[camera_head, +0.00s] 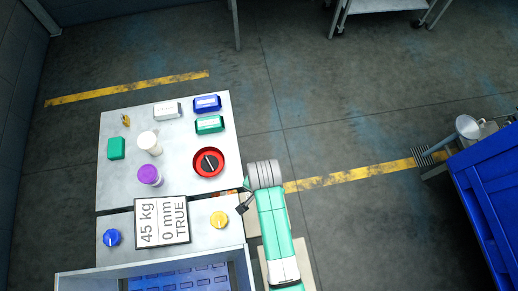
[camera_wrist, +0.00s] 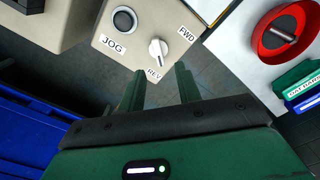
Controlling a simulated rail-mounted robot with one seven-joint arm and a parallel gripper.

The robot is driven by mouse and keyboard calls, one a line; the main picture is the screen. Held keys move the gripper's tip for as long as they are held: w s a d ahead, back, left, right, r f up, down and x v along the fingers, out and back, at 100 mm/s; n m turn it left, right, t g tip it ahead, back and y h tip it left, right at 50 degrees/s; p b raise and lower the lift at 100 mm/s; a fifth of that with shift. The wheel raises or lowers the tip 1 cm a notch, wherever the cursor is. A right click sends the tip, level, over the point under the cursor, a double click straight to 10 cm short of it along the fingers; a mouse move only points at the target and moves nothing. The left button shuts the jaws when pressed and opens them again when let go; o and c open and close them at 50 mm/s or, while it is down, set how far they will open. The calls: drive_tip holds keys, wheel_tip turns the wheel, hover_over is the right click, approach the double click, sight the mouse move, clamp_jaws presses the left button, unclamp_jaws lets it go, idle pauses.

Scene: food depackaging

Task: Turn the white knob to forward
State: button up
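In the wrist view the white knob (camera_wrist: 158,49) sits on a beige panel (camera_wrist: 127,46). The label FWD is to its upper right and REV is below it. The knob's narrow grip is close to upright in the picture; I cannot tell its exact setting. My gripper (camera_wrist: 161,77) is open, with its two green fingers apart and nothing between them. The fingertips point toward the panel, just below the knob in the picture, and do not appear to touch it. In the head view my arm stands right of the table, and I cannot make out the knob there.
The panel also has a dark JOG button (camera_wrist: 124,20). The table (camera_head: 112,185) holds green, blue and white boxes, a purple-topped jar (camera_head: 149,174) and a display (camera_head: 161,221). Blue bins stand nearby.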

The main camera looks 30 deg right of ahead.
drive_tip(key=shift+s, duration=0.15)
wheel_tip(320, 180, down, 8)
drive_tip(key=shift+s+a+r+b, duration=0.1)
drive_tip(key=shift+s+r+b, duration=0.05)
drive_tip(key=shift+b, duration=0.2)
clamp_jaws()
